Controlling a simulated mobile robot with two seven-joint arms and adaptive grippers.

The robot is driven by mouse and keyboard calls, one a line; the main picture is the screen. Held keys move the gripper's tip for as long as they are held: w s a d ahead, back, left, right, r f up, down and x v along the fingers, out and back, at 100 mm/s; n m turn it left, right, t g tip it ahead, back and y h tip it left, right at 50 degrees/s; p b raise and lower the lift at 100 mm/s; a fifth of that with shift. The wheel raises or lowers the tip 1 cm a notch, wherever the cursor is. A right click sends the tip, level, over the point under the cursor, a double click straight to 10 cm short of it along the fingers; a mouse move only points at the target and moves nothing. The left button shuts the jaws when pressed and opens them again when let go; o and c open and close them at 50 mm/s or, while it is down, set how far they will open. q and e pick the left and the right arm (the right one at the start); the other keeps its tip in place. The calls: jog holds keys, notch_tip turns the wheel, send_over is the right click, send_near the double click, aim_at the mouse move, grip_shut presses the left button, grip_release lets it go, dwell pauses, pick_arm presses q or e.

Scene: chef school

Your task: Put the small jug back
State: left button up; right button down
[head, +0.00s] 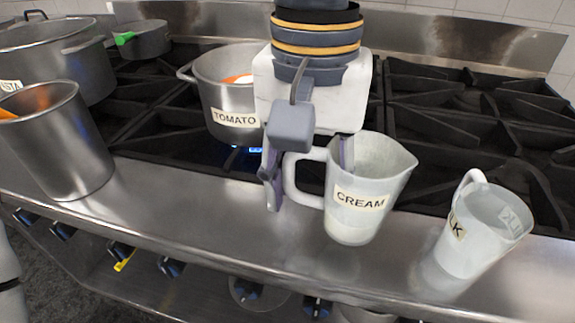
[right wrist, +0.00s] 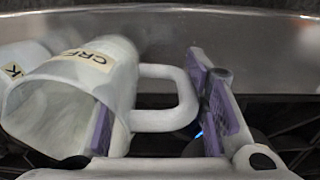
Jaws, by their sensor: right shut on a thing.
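The small white jug labelled CREAM (head: 368,180) is at the front of the stove, over the steel ledge. It is roughly upright and leans a little. I cannot tell whether its base touches the ledge. My right gripper (head: 308,178) is shut on it at the handle side. In the right wrist view the jug (right wrist: 70,90) has its handle between the purple finger pads of the gripper (right wrist: 160,115). My left gripper is not in view.
A second white jug (head: 480,240), its label ending in K, stands close on the right. A TOMATO pot (head: 222,100) is behind the gripper on the burners. A tall steel pot (head: 60,145) stands at left. The ledge (head: 180,210) between them is clear.

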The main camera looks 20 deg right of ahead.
jog(key=f, duration=0.1)
jog(key=w+f, duration=0.1)
jog(key=f, duration=0.1)
jog(key=d+f, duration=0.1)
jog(key=shift+w+f, duration=0.15)
jog(key=shift+f, duration=0.35)
jog(key=shift+f, duration=0.15)
jog(key=c, duration=0.9)
grip_release()
jog(key=shift+c, duration=0.2)
notch_tip(320, 180, up, 12)
jog(key=shift+r, duration=0.2)
